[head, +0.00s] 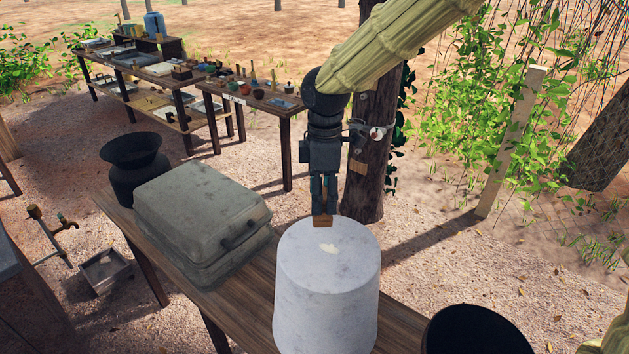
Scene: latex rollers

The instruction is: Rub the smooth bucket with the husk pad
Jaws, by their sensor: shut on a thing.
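The smooth bucket (326,295) is pale grey-white and stands upside down on the wooden table, its flat base facing up. A small cream-coloured patch (328,248) shows on that top face. My gripper (323,213) points straight down over the far edge of the bucket's top. It is shut on a small brown block, which I take to be the husk pad (322,221). The pad is at or just above the far rim of the top; I cannot tell whether it touches.
A grey lidded case (200,215) stands left of the bucket on the wooden table (398,325), with a dark pot (135,165) behind it. A black container (475,332) is at lower right. A tree trunk (372,170) rises behind my gripper. Farther tables (283,118) hold small items.

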